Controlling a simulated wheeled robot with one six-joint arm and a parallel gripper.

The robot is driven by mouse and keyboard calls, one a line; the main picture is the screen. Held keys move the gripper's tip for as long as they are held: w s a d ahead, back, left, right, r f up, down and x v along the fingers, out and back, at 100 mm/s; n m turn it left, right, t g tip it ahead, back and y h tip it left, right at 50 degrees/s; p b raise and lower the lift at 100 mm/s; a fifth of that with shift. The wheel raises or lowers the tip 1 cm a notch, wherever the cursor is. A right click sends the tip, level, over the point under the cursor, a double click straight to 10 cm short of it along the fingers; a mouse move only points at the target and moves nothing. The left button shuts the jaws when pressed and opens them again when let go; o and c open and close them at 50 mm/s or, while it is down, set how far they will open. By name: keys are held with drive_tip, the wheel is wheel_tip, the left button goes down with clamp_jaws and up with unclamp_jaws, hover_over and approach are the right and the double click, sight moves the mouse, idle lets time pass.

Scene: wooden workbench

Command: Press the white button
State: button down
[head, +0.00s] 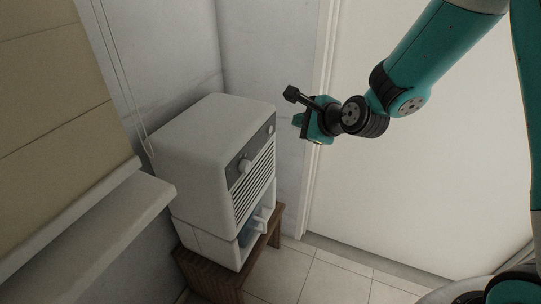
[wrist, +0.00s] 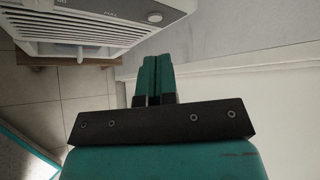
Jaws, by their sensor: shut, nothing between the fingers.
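A white box-shaped appliance (head: 190,140) has a grey control panel on its front. A small round white button (head: 271,129) sits at the panel's right end, and it also shows in the wrist view (wrist: 154,17).
The appliance stands on a low wooden table (head: 215,280) against a grey wall. Below the panel are slatted vents (head: 254,190) and a bluish tray with a handle. A white shelf edge (head: 90,235) is at the left. A white door (head: 420,170) stands behind my arm.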

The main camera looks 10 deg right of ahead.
sight(270, 130)
drive_tip(key=w+d+f+m+t+h+b, duration=0.2)
drive_tip(key=w+d+f+m+t+b, duration=0.1)
drive_tip(key=f+m, duration=0.5)
wheel_tip(270, 130, down, 2)
drive_tip(key=w+d+b, duration=0.1)
drive_tip(key=d, duration=0.1)
drive_tip(key=shift+w+d, duration=0.2)
drive_tip(key=shift+d, duration=0.1)
drive_tip(key=shift+a, duration=0.1)
drive_tip(key=w+a+p, duration=0.3)
drive_tip(key=w+a, duration=0.2)
drive_tip(key=a, duration=0.2)
drive_tip(key=shift+w+f, duration=0.1)
idle(0.4)
idle(0.9)
